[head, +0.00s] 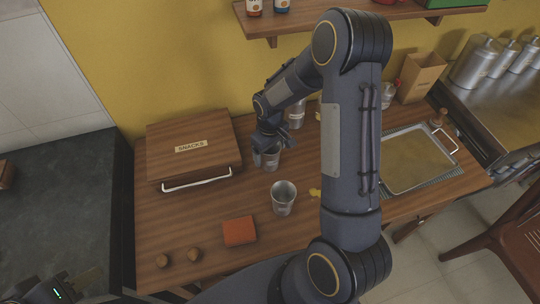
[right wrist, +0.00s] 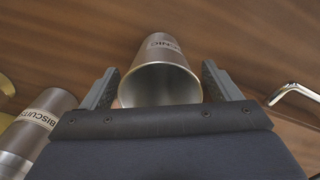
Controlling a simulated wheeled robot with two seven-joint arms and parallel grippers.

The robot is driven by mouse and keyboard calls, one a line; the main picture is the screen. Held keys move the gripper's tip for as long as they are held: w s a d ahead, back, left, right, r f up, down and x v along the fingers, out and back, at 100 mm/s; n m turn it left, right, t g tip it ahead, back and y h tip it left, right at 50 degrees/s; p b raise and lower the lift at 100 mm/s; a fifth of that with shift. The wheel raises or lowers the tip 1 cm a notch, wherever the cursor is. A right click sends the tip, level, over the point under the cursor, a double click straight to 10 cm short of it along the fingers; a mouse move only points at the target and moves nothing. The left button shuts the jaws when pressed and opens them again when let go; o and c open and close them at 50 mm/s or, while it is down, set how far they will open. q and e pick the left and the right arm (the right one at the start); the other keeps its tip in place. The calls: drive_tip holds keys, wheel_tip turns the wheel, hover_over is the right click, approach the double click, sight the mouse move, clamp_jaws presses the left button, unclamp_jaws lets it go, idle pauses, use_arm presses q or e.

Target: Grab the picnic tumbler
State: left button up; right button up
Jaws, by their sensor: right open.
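The picnic tumbler (right wrist: 165,52) is a steel cup with a "PICNIC" label, its open mouth facing the right wrist camera. In the head view the tumbler (head: 270,160) stands on the wooden table beside the snacks box, partly hidden by my right gripper (head: 266,140). In the right wrist view my right gripper (right wrist: 160,85) is open, with one finger on each side of the tumbler and a narrow gap at both sides. My left gripper (head: 62,291) shows only as a dark part at the lower left edge; its jaws cannot be made out.
A wooden "SNACKS" box (head: 190,160) with a white handle stands left of the tumbler. Another steel cup (head: 284,198) stands nearer. A "BISCUITS" canister (right wrist: 38,125) is close to the gripper. An orange block (head: 239,231) and a metal tray (head: 420,185) also lie on the table.

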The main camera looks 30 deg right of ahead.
drive_tip(key=c, duration=1.1)
drive_tip(key=shift+r, duration=0.1)
